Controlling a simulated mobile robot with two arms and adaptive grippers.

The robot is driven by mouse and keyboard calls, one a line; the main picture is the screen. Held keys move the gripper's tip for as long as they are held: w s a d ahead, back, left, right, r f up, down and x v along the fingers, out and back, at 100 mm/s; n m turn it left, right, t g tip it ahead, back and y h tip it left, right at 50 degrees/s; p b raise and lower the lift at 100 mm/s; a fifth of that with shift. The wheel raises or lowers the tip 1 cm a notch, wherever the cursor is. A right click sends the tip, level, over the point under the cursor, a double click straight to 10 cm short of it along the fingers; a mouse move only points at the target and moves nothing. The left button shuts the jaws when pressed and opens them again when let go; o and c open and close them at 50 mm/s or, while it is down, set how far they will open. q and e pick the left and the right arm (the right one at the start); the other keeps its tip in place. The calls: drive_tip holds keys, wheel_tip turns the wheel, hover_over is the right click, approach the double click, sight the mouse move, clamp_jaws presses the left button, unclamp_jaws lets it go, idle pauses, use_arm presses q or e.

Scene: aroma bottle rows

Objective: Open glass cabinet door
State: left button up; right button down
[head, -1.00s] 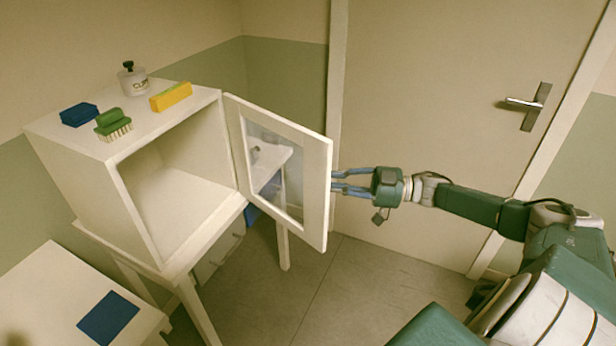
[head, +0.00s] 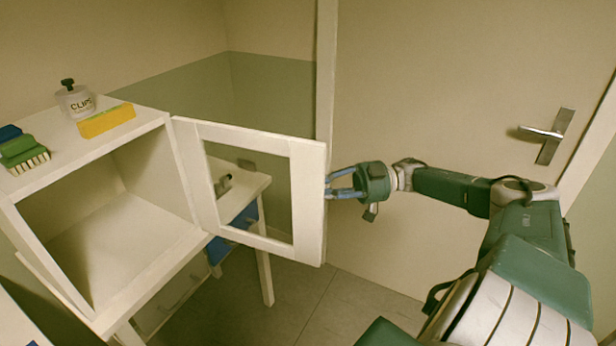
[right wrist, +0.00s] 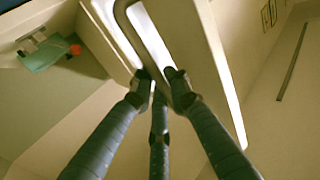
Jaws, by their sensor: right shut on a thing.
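The glass cabinet door (head: 308,205) is a white frame around a clear pane, hinged at the cabinet's right side and swung wide open. The white cabinet (head: 150,255) stands at the left with its inside showing empty. My right gripper (head: 330,187) is at the door's free edge. In the right wrist view its fingers (right wrist: 160,76) are closed around a handle bar (right wrist: 137,38) on the door (right wrist: 195,45). The handle is hidden behind the door edge in the head view. My left gripper is not in view.
On the cabinet top stand a clips jar (head: 76,102), a yellow block (head: 107,120), a green brush (head: 22,152) and a blue block (head: 9,133). A room door with a metal lever (head: 545,134) is behind my right arm. Floor (head: 300,300) shows below the cabinet door.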

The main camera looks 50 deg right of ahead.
drive_tip(key=shift+s+f, duration=0.1)
drive_tip(key=c, duration=1.8)
unclamp_jaws()
drive_tip(key=v, duration=1.2)
